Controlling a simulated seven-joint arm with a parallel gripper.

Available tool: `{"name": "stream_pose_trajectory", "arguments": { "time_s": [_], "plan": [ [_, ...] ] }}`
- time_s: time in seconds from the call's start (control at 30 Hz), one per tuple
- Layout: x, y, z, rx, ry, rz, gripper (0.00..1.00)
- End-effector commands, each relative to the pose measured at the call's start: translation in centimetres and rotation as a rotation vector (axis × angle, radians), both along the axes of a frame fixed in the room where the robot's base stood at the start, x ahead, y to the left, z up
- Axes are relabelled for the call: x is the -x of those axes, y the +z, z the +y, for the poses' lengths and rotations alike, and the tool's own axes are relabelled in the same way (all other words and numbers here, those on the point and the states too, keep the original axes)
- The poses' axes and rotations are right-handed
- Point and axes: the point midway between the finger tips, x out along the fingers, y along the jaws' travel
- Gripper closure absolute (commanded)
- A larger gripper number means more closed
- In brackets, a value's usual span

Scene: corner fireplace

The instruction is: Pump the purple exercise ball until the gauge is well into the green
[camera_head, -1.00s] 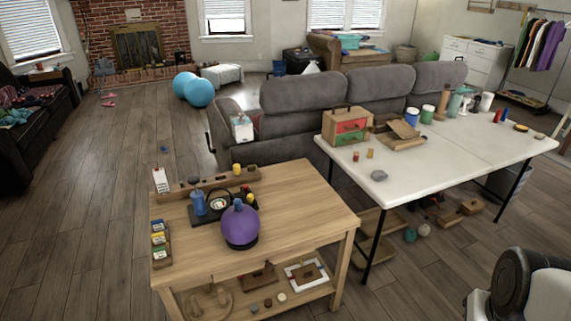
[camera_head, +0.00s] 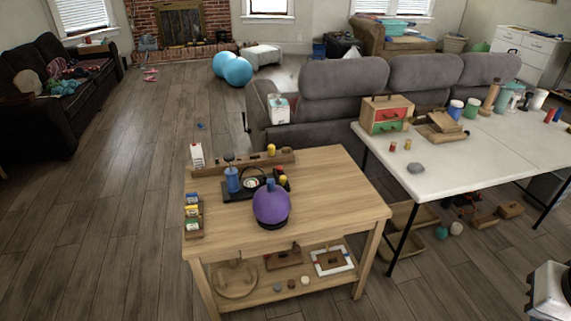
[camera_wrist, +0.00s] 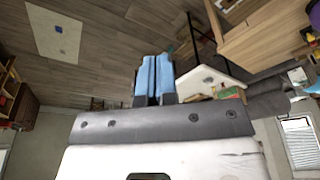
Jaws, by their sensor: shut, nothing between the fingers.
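The purple exercise ball (camera_head: 271,206) sits in a dark base near the middle of the wooden workbench (camera_head: 335,190). A blue pump (camera_head: 232,180) with a dark top stands upright behind it to the left, on a black board. A round dial, seemingly the gauge (camera_head: 252,182), stands beside the pump; its reading is too small to tell. A yellow-topped piece shows just behind the ball. My gripper (camera_wrist: 153,62) shows in the wrist view with its blue fingers together and empty, away from the ball and pump. A purple patch at that view's right edge may be the ball.
A card rack (camera_head: 194,216) stands at the bench's left edge, and a wooden rail (camera_head: 240,163) runs along its back. A white table (camera_head: 450,165) with boxes and jars stands to the right. A grey sofa (camera_head: 340,105) is behind. Floor left of the bench is clear.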

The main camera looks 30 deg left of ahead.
Motion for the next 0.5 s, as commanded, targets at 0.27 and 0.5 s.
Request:
{"name": "stream_pose_trajectory", "arguments": {
  "time_s": [0.27, 0.5],
  "plan": [
    [0.0, 1.7, 0.0, 0.000, 0.000, -0.002, 1.00],
    [0.0, 3.4, 0.0, 0.000, 0.000, -0.002, 1.00]
  ]
}}
